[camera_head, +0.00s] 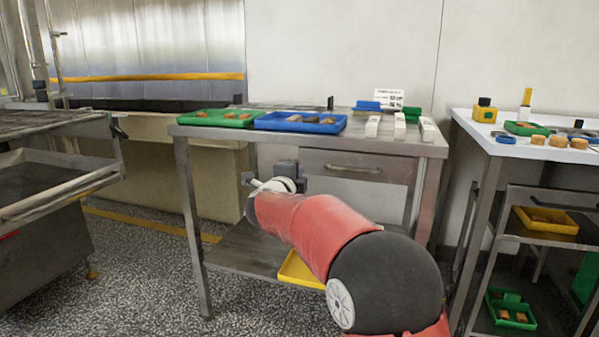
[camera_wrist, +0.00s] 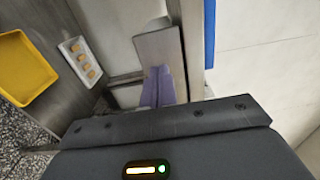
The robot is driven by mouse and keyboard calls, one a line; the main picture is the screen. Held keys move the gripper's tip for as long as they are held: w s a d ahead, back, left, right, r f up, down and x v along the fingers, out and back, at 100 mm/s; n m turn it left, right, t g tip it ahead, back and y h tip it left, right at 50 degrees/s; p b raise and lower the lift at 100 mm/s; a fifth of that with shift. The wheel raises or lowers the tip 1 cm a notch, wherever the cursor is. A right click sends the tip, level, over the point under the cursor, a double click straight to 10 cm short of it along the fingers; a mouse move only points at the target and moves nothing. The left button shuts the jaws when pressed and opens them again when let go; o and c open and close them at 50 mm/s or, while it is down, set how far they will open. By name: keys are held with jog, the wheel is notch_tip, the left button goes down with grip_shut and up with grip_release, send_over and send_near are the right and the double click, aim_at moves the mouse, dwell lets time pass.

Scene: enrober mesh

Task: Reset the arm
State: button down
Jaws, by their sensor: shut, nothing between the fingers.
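My gripper (camera_wrist: 159,72) shows in the wrist view as two lavender fingers lying together, shut with nothing between them. Its dark body fills the bottom of that view. In the head view my red and black arm (camera_head: 318,235) reaches from the lower right towards the front of the steel table (camera_head: 232,133), its end below the table top near the drawer (camera_head: 355,168). The fingers cannot be made out clearly there.
A green tray (camera_head: 176,118) and a blue tray (camera_head: 262,125) stand on the table. A yellow tray (camera_wrist: 22,75) and a white tray with tan pieces (camera_wrist: 68,48) lie below. A white table (camera_head: 470,128) stands right, a steel rack (camera_head: 102,126) left. Floor between is clear.

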jog(key=s+r+n+g+y+p, duration=0.1)
jog(key=s+r+n+g+y, duration=0.15)
jog(key=s+n+y, duration=1.05)
jog(key=s+d+f+n+g+h, duration=0.2)
jog(key=s+d+f+n+g, duration=0.1)
jog(key=s, duration=0.8)
jog(key=s+d+f+n+g+h, duration=0.2)
jog(key=s+d+f, duration=0.3)
jog(key=s, duration=0.6)
jog(key=s+d+f+n+g+h+p, duration=0.1)
jog(key=s+d+f+n+g+h, duration=0.1)
jog(key=s+d+f+n+g, duration=0.2)
jog(key=s+f, duration=0.3)
jog(key=s, duration=0.4)
jog(key=shift+s+d+f+h, duration=0.15)
jog(key=shift+d+h, duration=0.15)
jog(key=shift+h, duration=0.1)
